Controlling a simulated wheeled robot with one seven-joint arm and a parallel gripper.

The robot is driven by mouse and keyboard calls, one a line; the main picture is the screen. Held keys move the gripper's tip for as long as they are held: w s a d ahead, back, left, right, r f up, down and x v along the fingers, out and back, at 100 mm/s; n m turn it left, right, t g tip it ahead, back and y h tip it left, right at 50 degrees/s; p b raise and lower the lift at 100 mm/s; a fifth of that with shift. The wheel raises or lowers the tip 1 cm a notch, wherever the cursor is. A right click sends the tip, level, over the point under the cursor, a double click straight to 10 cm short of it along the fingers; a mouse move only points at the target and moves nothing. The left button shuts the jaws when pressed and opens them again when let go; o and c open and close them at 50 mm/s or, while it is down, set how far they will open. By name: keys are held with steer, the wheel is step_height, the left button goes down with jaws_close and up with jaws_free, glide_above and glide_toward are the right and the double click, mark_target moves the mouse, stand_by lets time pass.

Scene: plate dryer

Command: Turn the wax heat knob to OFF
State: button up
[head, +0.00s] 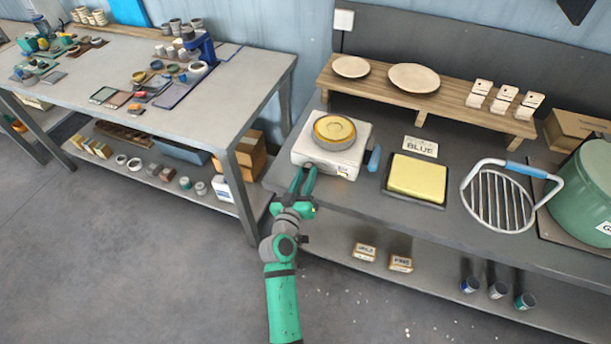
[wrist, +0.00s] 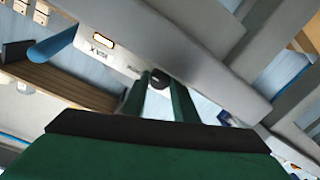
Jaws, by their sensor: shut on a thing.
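The wax heater (head: 314,153) is a white box at the left front of the right bench, with a round dish of yellow wax (head: 334,128) on top. Its front face shows in the wrist view (wrist: 120,60), with a lit orange window and dark lettering. The wax heat knob (wrist: 158,79) is small, dark and round, on that face. My gripper (head: 304,170) is at the heater's front left; its green fingers (wrist: 160,88) are shut on the knob. The knob is hidden in the head view, and its pointer and any OFF mark cannot be read.
A blue handle (head: 374,158) sticks out right of the heater. A yellow block on a dark tray (head: 413,202), a BLUE card (head: 421,146) and a wire rack (head: 497,200) stand further right. A wooden shelf (head: 440,92) is behind. Open floor lies in front.

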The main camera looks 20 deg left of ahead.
stand_by(0.4)
steer(key=o, duration=1.1)
steer(key=shift+c, duration=0.2)
